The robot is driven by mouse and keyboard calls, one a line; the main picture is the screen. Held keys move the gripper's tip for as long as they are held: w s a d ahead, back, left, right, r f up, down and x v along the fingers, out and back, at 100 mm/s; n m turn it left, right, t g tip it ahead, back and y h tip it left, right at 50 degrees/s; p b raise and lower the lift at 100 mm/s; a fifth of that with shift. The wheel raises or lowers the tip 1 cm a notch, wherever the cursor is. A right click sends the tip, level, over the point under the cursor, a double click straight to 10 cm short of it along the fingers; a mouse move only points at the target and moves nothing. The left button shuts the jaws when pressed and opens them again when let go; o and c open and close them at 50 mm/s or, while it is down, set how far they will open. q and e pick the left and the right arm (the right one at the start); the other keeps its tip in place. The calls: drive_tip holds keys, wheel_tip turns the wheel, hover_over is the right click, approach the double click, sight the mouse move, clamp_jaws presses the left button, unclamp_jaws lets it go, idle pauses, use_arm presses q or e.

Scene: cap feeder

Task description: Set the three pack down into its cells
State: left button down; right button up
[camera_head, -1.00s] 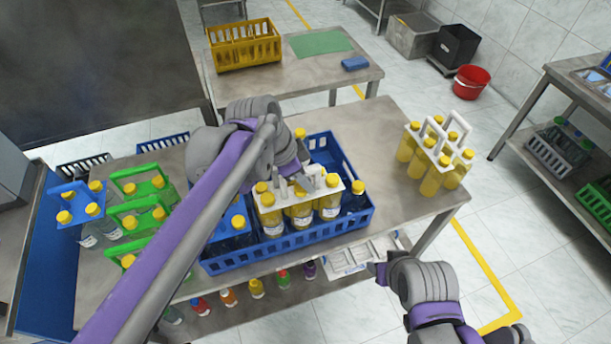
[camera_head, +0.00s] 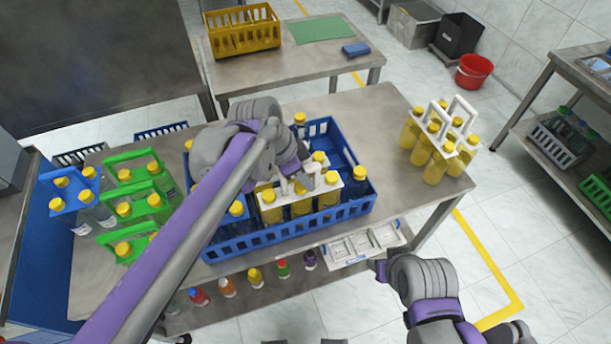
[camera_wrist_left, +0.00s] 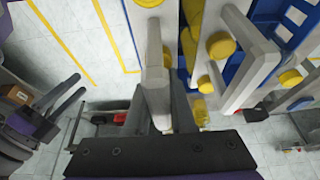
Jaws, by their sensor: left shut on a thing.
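The three pack, yellow bottles with yellow caps in a white handled carrier (camera_head: 316,183), is at the front of the blue crate (camera_head: 290,238). My left gripper (camera_head: 300,180) is shut on its white handle, which also shows between the fingers in the left wrist view (camera_wrist_left: 154,75). The pack looks roughly upright. Its bottle bottoms are at or behind the crate's front rim; I cannot tell whether they touch the floor of the cells. Yellow-capped bottles stand in the crate beside and behind it. My right gripper (camera_head: 381,270) is low at the table's front, its fingers unclear.
A yellow pack with white handles (camera_head: 440,140) stands at the table's right. Green carriers (camera_head: 140,185) and a blue carrier (camera_head: 68,200) with bottles are at the left. A white tray (camera_head: 362,243) is below the front edge. The table between crate and right pack is clear.

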use_arm(q)
drive_tip(key=shift+f+b, duration=0.35)
drive_tip(key=shift+f, duration=0.2)
idle(0.4)
drive_tip(key=c, duration=0.7)
unclamp_jaws()
drive_tip(key=v, duration=1)
drive_tip(key=shift+a+r+p, duration=0.1)
drive_tip(key=shift+r+p, duration=0.3)
